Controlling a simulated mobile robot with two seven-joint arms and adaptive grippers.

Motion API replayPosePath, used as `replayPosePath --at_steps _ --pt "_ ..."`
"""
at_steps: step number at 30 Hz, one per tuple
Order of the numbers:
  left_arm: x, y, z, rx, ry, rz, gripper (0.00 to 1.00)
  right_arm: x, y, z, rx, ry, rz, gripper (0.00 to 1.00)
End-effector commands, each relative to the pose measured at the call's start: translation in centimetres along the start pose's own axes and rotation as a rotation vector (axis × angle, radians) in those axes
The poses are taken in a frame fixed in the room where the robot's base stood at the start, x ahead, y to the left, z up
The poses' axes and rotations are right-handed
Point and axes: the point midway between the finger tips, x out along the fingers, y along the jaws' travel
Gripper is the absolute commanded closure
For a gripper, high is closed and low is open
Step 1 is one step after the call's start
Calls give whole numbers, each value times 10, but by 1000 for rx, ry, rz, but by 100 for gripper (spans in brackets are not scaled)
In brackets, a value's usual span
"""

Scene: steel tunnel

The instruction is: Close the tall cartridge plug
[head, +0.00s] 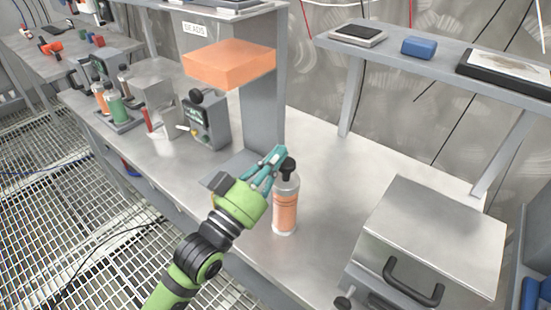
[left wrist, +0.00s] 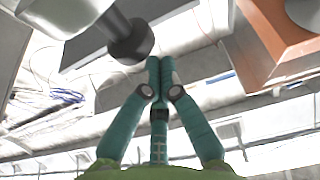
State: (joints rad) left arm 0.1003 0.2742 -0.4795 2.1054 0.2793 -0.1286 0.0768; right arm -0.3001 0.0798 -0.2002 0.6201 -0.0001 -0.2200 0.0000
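The tall cartridge (head: 285,208), a clear bottle with an orange label, stands upright on the steel bench. Its black plug (head: 288,165) sits on top; I cannot tell whether it is fully seated. My left gripper (head: 276,156) has its teal fingers beside the plug, on its left in the head view. In the left wrist view the fingertips of my left gripper (left wrist: 160,68) meet with nothing visible between them. A dark round knob (left wrist: 131,42), seemingly the plug, shows just left of the fingertips, apart from them. My right gripper is not in view.
A translucent orange block (head: 230,65) hangs above the bench near a shelf post (head: 263,115). A metal box with a black handle (head: 412,281) stands right of the cartridge. A grey device (head: 205,120) and several bottles (head: 116,105) are at left. Bench behind the cartridge is clear.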

Motion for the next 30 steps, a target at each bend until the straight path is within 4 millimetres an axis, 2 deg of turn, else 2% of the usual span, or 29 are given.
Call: replayPosePath --at_steps 4,14,21,30 --pt "-3 0 8 0 -2 1 100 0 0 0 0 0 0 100" --pt "-4 0 9 0 -1 1 100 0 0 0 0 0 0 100" --pt "-12 -1 33 0 -6 -1 100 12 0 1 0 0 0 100" --pt "-12 -1 34 -1 -15 -2 100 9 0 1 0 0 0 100"
